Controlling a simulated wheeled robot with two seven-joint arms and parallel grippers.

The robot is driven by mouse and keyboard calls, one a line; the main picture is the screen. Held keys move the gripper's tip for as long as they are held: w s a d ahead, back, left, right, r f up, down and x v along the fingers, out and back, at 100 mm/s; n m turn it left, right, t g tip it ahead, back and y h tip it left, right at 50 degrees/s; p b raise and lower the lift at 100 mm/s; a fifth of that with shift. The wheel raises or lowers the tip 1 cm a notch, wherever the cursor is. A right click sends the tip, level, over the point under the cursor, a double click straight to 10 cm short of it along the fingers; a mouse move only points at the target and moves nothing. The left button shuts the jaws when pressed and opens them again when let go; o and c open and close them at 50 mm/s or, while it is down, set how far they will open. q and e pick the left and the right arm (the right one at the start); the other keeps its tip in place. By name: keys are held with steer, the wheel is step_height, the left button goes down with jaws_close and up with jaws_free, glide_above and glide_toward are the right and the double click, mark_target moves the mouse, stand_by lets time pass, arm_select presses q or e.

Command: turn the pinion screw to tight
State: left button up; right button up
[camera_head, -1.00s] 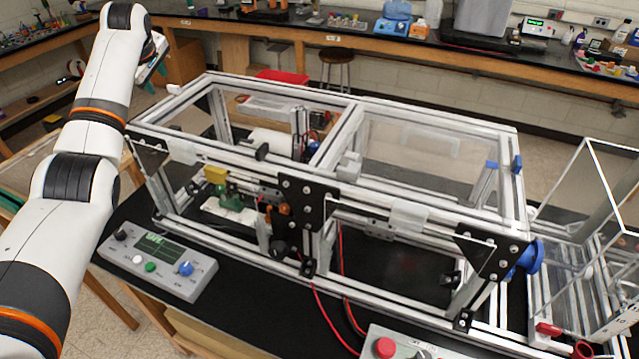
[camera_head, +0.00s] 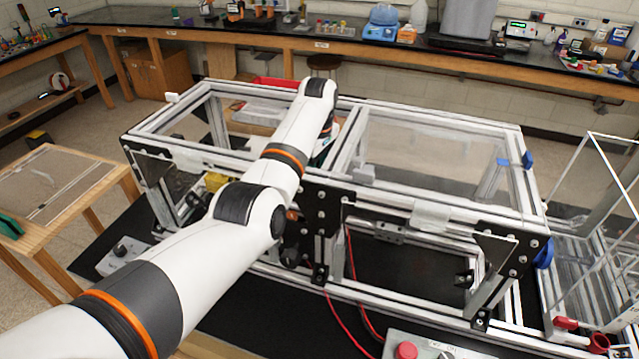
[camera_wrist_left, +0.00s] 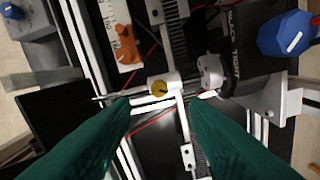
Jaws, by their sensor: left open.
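My left gripper (camera_wrist_left: 160,108) shows in the left wrist view as two green fingers, spread apart with nothing between them. Just beyond the fingertips, a round brass-coloured screw head (camera_wrist_left: 159,88) sits on a white cylindrical block; it looks like the pinion screw. The fingertips lie to either side below it in the picture and appear apart from it. A dark toothed rack (camera_wrist_left: 175,35) runs up from near the block. In the head view my left arm reaches over the extrusion frame (camera_head: 440,115) and hides most of the gripper. My right gripper is not in view.
An orange part (camera_wrist_left: 124,45) with a marked plate is left of the screw. A grey collar (camera_wrist_left: 210,72) and a blue knob (camera_wrist_left: 286,34) are to the right. Frame rails surround the gripper. Red wires (camera_head: 350,310) hang at the front; a clear box (camera_head: 600,220) stands at right.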

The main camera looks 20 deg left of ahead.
arm_select(q)
step_height(320, 180, down, 5)
steer(key=shift+a+r, duration=0.1)
steer(key=shift+a, duration=0.05)
steer(key=shift+f, duration=0.8)
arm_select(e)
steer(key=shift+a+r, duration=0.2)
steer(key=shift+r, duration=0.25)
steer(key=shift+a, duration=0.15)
arm_select(q)
jaws_close()
